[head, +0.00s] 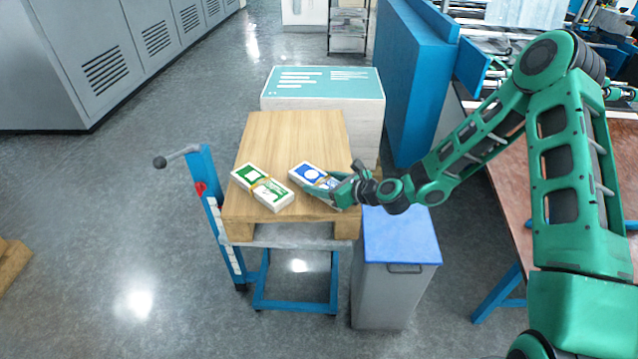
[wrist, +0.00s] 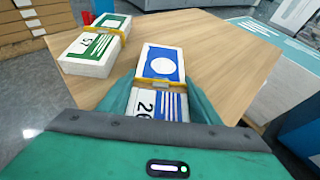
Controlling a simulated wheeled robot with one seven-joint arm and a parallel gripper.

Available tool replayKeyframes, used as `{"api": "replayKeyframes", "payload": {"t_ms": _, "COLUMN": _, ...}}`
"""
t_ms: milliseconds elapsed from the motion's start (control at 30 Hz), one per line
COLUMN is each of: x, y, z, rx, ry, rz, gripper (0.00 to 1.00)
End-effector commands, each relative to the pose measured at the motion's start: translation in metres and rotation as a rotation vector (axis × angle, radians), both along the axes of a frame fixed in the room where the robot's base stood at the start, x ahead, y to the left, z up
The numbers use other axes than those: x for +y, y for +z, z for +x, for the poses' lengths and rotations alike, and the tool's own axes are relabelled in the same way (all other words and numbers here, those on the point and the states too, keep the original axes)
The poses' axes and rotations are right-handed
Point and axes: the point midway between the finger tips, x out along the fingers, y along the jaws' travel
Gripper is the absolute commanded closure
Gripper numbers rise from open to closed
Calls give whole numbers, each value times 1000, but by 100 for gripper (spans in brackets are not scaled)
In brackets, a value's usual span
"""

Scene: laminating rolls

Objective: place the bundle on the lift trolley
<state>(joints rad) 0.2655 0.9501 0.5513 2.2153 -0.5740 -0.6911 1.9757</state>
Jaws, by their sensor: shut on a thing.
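The blue-and-white bundle (head: 309,173) with a yellow band is at the right front of the wooden top (head: 300,130) of the lift trolley. My gripper (head: 336,188) is shut on its near end. In the wrist view the blue bundle (wrist: 161,68) lies between the fingers (wrist: 160,103), which hide its lower sides. It appears to be at the wooden surface; I cannot tell whether it rests fully on it. The lift trolley (head: 225,232) has a blue frame and a handle at the left. A green-and-white banded bundle (head: 262,187) lies on the wood to the left, apart from the blue one.
A grey bin with a blue lid (head: 400,238) stands close to the trolley's right. A white box with a teal top (head: 322,84) stands behind it. Grey cabinets (head: 120,60) line the left. A brown-topped table (head: 520,170) is at the right. The back of the wooden top is clear.

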Motion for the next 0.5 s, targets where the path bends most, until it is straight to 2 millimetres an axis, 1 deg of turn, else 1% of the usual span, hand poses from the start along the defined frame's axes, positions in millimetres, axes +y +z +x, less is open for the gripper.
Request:
{"api": "replayKeyframes", "payload": {"t_ms": 133, "x": 0, "y": -2, "z": 0, "rx": -1, "ry": 0, "rz": 1, "gripper": 74}}
{"api": "replayKeyframes", "payload": {"t_ms": 167, "x": 0, "y": -2, "z": 0, "rx": 0, "ry": 0, "rz": 0, "gripper": 38}}
{"api": "replayKeyframes", "payload": {"t_ms": 200, "x": 0, "y": -2, "z": 0, "rx": 0, "ry": 0, "rz": 0, "gripper": 28}}
{"api": "replayKeyframes", "payload": {"t_ms": 233, "x": 0, "y": -2, "z": 0, "rx": 0, "ry": 0, "rz": 0, "gripper": 24}}
{"api": "replayKeyframes", "payload": {"t_ms": 500, "x": 0, "y": -1, "z": 0, "rx": 0, "ry": 1, "rz": 0, "gripper": 24}}
